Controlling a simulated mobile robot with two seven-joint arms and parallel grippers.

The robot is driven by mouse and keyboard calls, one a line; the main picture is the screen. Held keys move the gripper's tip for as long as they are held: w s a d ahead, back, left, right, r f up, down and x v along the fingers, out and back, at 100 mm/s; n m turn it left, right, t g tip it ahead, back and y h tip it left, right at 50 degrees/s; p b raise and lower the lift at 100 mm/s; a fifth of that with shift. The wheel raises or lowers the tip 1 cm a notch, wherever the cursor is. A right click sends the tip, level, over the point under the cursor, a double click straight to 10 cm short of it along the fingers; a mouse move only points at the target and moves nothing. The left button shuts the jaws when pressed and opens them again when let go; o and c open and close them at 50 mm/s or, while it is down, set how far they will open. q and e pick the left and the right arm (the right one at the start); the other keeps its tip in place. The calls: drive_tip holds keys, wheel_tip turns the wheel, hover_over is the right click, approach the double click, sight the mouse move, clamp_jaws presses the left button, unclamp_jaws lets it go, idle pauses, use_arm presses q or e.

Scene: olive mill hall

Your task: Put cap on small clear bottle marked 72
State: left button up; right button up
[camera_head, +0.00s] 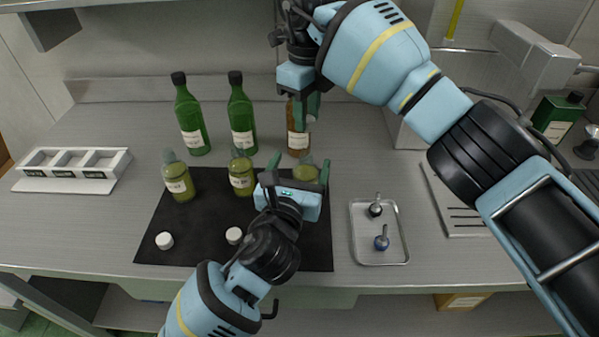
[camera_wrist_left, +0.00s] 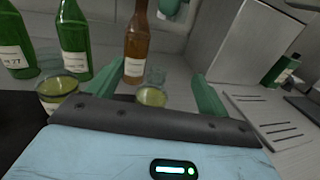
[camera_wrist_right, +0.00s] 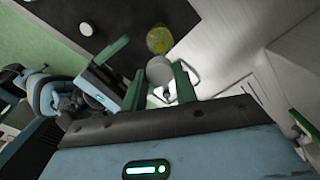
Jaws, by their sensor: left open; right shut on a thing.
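Three small clear bottles with yellow-green liquid stand on the black mat (camera_head: 205,212): a left one (camera_head: 178,182), a middle one (camera_head: 241,180) and a right one (camera_head: 306,172). Their label numbers are too small to read. My left gripper (camera_head: 298,172) is open, its fingers on either side of the right bottle, which also shows in the left wrist view (camera_wrist_left: 151,96). My right gripper (camera_head: 306,112) is above that bottle, shut on a white cap (camera_wrist_right: 160,71). Two more white caps, one (camera_head: 164,240) and another (camera_head: 234,235), lie on the mat's front part.
Tall green bottles, one (camera_head: 190,120) and another (camera_head: 240,118), and a brown bottle (camera_head: 297,140) stand behind. A metal tray (camera_head: 378,250) with two small stoppered items is right of the mat. A white rack (camera_head: 72,183) stands left. Bare counter lies between rack and mat.

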use_arm(q)
drive_tip(key=shift+s+d, duration=0.1)
drive_tip(key=shift+s, duration=0.05)
use_arm(e)
drive_tip(key=shift+s+r, duration=0.1)
drive_tip(key=shift+s, duration=0.05)
use_arm(q)
wheel_tip(320, 180, down, 8)
drive_tip(key=shift+f, duration=0.2)
drive_tip(key=x, duration=0.5)
drive_tip(key=shift+w+r, duration=0.25)
drive_tip(key=shift+w, duration=0.1)
drive_tip(key=shift+x, duration=1)
drive_tip(key=c, duration=1.5)
use_arm(e)
hover_over(307, 153)
drive_tip(key=shift+a+f, duration=0.1)
drive_tip(key=shift+f, duration=2.45)
drive_tip(key=shift+f, duration=0.1)
